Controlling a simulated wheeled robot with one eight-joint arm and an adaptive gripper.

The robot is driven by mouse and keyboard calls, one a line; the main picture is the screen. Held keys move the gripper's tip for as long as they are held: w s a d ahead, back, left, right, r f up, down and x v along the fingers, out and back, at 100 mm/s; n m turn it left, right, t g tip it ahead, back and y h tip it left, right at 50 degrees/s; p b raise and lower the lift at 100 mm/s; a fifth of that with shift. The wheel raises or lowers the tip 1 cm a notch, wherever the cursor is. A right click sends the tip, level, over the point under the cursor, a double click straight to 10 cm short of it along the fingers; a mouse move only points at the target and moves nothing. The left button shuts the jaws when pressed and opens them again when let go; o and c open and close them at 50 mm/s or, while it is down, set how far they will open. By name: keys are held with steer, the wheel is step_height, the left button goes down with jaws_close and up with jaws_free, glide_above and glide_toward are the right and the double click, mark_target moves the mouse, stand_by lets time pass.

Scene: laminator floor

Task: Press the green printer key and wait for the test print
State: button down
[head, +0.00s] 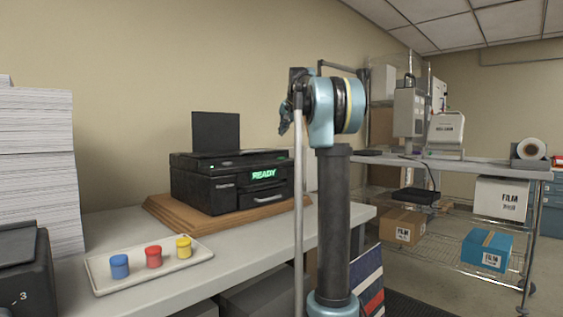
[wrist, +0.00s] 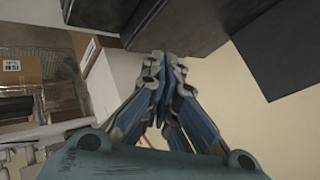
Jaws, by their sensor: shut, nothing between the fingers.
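The black printer (head: 230,185) stands on a wooden board (head: 170,212) on the grey bench in the head view. Its display (head: 263,174) glows green with the word READY. A tiny pale green spot shows on its top front; I cannot tell whether it is the green key. No printed sheet shows at the printer. My gripper (wrist: 166,62) is shut and empty in the wrist view, its fingertips close to a dark block that looks like the printer; contact is unclear. In the head view my gripper (head: 284,118) is small, dark and partly hidden by my arm, right of the printer.
A pale tray (head: 108,290) with blue, red and yellow tubs lies at the bench's front left. A wire shelf unit with boxes, including a blue film box (head: 486,250), stands at the right. The bench between tray and printer is clear.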

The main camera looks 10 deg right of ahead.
mark_target(281, 158)
steer(key=shift+f, duration=4.35)
